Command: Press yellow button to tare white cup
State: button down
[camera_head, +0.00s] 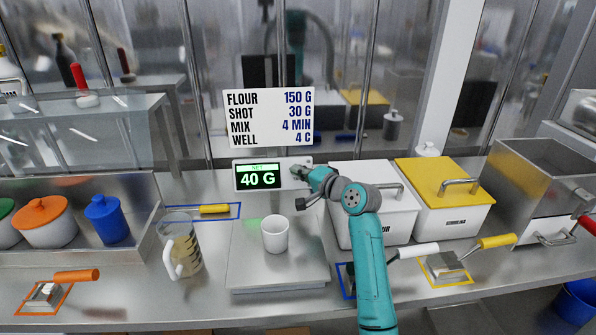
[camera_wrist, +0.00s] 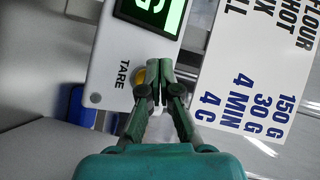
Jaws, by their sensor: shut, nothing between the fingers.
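The white cup (camera_head: 275,235) stands upright on the scale's metal platform (camera_head: 250,272). The scale's display (camera_head: 258,176) reads NET 40 G in green. In the wrist view, the yellow button (camera_wrist: 139,76) sits on the white panel (camera_wrist: 100,65) beside the word TARE, partly hidden by my fingers. My gripper (camera_wrist: 158,74) is shut and empty, its tips right at the button's edge; I cannot tell if they touch it. In the head view my gripper (camera_head: 303,172) is at the display's right end and hides the button.
A sign (camera_head: 268,117) with amounts is behind the display. A measuring jug (camera_head: 183,248) stands left of the scale. White (camera_head: 373,205) and yellow-lidded (camera_head: 440,198) bins stand to the right. Scoops with orange, yellow and white handles lie on the counter.

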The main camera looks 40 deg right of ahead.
jog(key=shift+s+d+f, duration=0.2)
jog(key=shift+d+f, duration=0.15)
jog(key=shift+d, duration=0.05)
jog(key=shift+s+f, duration=0.1)
jog(key=shift+s, duration=0.25)
jog(key=shift+s+a+r, duration=0.4)
jog(key=shift+s+a, duration=0.1)
jog(key=shift+s, duration=0.15)
jog(key=shift+s+a+r, duration=0.45)
jog(key=shift+s, duration=0.2)
jog(key=shift+s+a+r, duration=0.4)
jog(key=shift+s+a, duration=0.1)
jog(key=shift+s, duration=0.15)
